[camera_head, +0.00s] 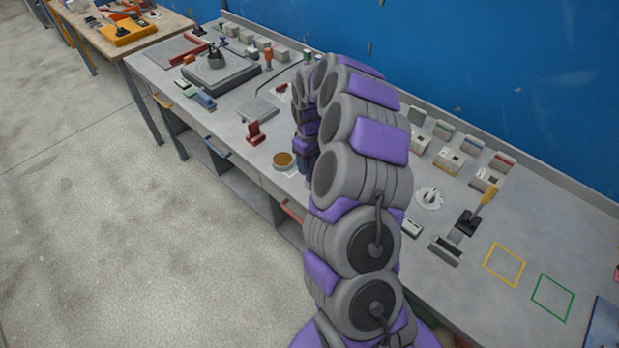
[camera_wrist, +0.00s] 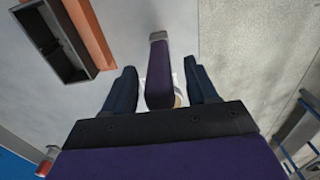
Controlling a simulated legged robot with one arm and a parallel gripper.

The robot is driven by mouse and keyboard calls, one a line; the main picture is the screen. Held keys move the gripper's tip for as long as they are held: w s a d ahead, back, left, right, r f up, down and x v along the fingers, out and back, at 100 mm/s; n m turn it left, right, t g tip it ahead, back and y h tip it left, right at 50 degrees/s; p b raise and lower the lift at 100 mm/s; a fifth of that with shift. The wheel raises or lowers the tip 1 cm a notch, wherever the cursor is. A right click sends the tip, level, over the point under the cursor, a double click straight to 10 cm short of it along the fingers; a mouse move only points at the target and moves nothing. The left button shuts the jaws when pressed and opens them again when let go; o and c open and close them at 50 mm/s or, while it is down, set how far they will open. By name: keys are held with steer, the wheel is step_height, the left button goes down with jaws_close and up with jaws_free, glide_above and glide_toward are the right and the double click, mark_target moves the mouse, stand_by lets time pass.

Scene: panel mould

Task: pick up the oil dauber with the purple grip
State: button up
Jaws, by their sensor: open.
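The oil dauber's purple grip (camera_wrist: 158,80), with a grey end, shows in the middle of the wrist view. My gripper (camera_wrist: 160,66) is open, with one dark finger on each side of the grip. A gap shows between the grip and each finger. The dauber's lower part is hidden or cannot be made out. In the head view my arm covers most of the gripper and I cannot make out the dauber there.
A round tin with brown contents (camera_head: 284,160) and a red stand (camera_head: 255,133) are left of my arm on the grey bench (camera_head: 225,125). A dark open box (camera_wrist: 55,42) lies beside an orange bar (camera_wrist: 90,32). A blue wall (camera_head: 480,70) runs behind.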

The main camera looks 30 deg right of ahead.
steer(key=shift+r, duration=0.1)
steer(key=c, duration=1)
steer(key=shift+c, duration=0.2)
